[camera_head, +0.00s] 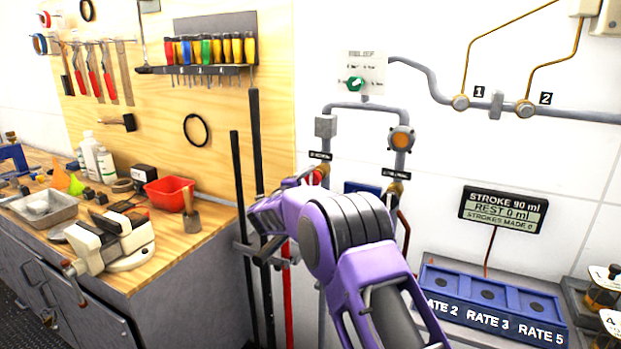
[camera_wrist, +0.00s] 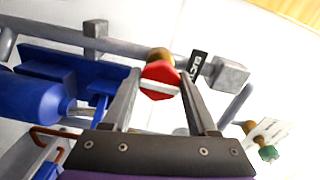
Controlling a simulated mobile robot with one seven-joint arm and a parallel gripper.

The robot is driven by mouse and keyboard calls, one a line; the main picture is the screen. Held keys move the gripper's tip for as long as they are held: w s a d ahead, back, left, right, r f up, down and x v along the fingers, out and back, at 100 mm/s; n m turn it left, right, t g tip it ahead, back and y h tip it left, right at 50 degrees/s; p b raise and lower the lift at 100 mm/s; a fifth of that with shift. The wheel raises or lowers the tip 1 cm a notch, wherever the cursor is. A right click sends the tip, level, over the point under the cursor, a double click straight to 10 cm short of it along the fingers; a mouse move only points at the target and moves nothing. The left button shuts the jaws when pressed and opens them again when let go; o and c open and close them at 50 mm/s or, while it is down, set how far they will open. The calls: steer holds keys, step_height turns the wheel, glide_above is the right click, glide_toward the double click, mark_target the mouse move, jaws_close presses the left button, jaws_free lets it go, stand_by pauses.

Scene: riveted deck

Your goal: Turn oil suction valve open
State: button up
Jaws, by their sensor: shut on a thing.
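The oil suction valve's red knob (camera_wrist: 158,72), with a pale bar across it, sits between the fingertips of my gripper (camera_wrist: 161,84) in the wrist view. The fingers stand on both sides of the knob and are shut on it. A brass fitting (camera_wrist: 160,55) shows behind it. In the head view a small part of the red knob (camera_head: 318,177) shows under a black label (camera_head: 320,156) on the left pipe branch. My purple arm hides most of the area below it. The label's text is too small to read surely.
A relief panel with a green knob (camera_head: 355,84) is above. An orange-faced fitting (camera_head: 401,139) is on the right branch. A blue cylinder (camera_wrist: 38,97) lies left in the wrist view. Right are a display reading "REST 0 ml" (camera_head: 503,210) and a blue rate tray (camera_head: 490,318). A cluttered workbench (camera_head: 205,238) stands left.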

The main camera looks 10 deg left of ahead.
steer(key=shift+n, duration=0.3)
steer(key=o, duration=1.4)
steer(key=shift+s+a, duration=0.1)
steer(key=b+v, duration=0.1)
steer(key=v, duration=1.6)
steer(key=shift+s, duration=0.1)
